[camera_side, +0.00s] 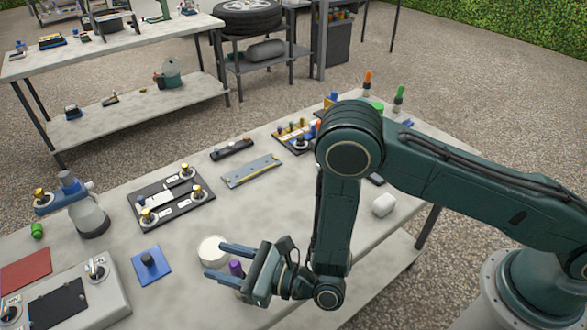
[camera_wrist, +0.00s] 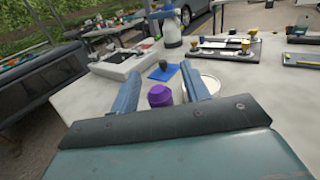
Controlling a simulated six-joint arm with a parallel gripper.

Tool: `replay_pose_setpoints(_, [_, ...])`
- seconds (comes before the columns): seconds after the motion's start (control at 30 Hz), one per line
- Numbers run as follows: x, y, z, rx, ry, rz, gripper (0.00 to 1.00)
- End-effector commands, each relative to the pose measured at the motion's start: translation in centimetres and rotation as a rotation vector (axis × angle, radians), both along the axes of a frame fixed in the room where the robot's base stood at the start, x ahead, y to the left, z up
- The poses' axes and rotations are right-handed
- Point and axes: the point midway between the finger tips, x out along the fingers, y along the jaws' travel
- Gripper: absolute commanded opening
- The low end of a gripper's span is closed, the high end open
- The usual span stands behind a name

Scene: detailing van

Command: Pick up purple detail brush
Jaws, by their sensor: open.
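The purple detail brush (camera_side: 236,267) shows as a short, upright purple piece close to the jaws of my gripper (camera_side: 216,261). In the wrist view the purple brush (camera_wrist: 160,96) appears between the two blue fingers of my gripper (camera_wrist: 162,72), nearer their base than their tips. My gripper is open, with a finger on each side of the brush and a visible gap to each. The brush's lower part is hidden by the gripper body, and I cannot tell whether it touches the gripper.
A white round tub (camera_side: 212,250) stands close beside the fingers. A blue square pad with a dark knob (camera_side: 151,264) lies beyond the fingertips.

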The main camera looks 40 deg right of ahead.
Motion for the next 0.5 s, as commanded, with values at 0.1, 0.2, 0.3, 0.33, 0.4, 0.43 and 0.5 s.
replay_pose_setpoints(0.1, [-0.02,-0.01,-0.01,0.0,0.0,0.0,0.46])
replay_pose_setpoints(0.2, [-0.02,-0.01,-0.01,0.0,0.0,0.0,0.46])
replay_pose_setpoints(0.3, [-0.02,-0.02,-0.01,0.0,0.0,0.0,0.27])
replay_pose_setpoints(0.33, [-0.02,-0.02,-0.01,0.0,0.0,0.0,0.21])
replay_pose_setpoints(0.4, [-0.02,-0.02,-0.01,0.0,0.0,0.0,0.07])
replay_pose_setpoints(0.43, [-0.02,-0.02,-0.01,0.0,0.0,0.0,0.01])
replay_pose_setpoints(0.5, [-0.02,-0.01,0.01,0.0,0.0,0.0,0.0])
